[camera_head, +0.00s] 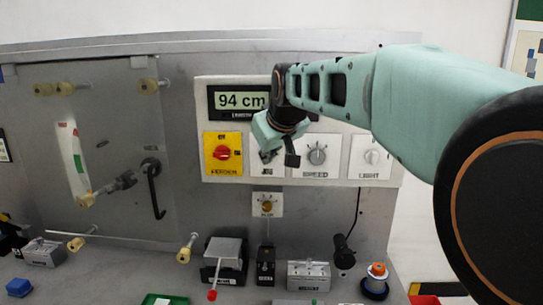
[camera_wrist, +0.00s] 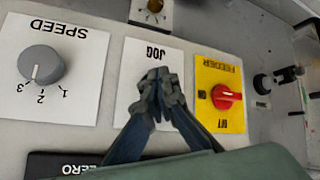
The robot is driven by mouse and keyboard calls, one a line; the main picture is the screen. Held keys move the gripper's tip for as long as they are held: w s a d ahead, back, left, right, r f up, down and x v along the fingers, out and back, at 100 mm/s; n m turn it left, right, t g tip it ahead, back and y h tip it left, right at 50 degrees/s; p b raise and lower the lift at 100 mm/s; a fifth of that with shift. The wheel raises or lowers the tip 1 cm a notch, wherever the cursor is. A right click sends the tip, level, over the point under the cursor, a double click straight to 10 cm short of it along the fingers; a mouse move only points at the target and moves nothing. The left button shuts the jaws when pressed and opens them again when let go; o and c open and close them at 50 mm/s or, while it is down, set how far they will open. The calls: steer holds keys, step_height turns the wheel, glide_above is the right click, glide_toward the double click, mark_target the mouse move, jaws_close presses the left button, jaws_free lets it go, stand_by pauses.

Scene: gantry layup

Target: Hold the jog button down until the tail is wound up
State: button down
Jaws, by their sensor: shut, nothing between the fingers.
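The white JOG plate (camera_head: 257,168) is on the control panel between the yellow FEEDER plate (camera_head: 223,154) and the SPEED plate (camera_head: 317,156). In the wrist view the JOG plate (camera_wrist: 171,57) appears upside down. My gripper (camera_wrist: 161,76) is shut and empty, with its fingertips together over the middle of that plate. The jog button is hidden behind the fingers, and I cannot tell whether they touch or press it. In the head view my gripper (camera_head: 270,153) is in front of the plate. The display (camera_head: 240,102) reads 94 cm. I cannot make out the tail.
The FEEDER plate carries a red knob (camera_wrist: 226,97). The SPEED plate has a grey dial (camera_wrist: 41,64), and a LIGHT plate (camera_head: 371,157) is at the right. A small knob plate (camera_head: 267,204) is below JOG. Blocks and tools, including a grey block (camera_head: 308,275), line the bench.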

steer(key=shift+s, duration=0.15)
steer(key=shift+s+b, duration=0.5)
steer(key=shift+s, duration=0.25)
steer(key=s+b, duration=0.2)
steer(key=s, duration=0.3)
steer(key=shift+a+r, duration=0.1)
steer(key=shift+a, duration=0.05)
steer(key=shift+w, duration=0.1)
stand_by(0.9)
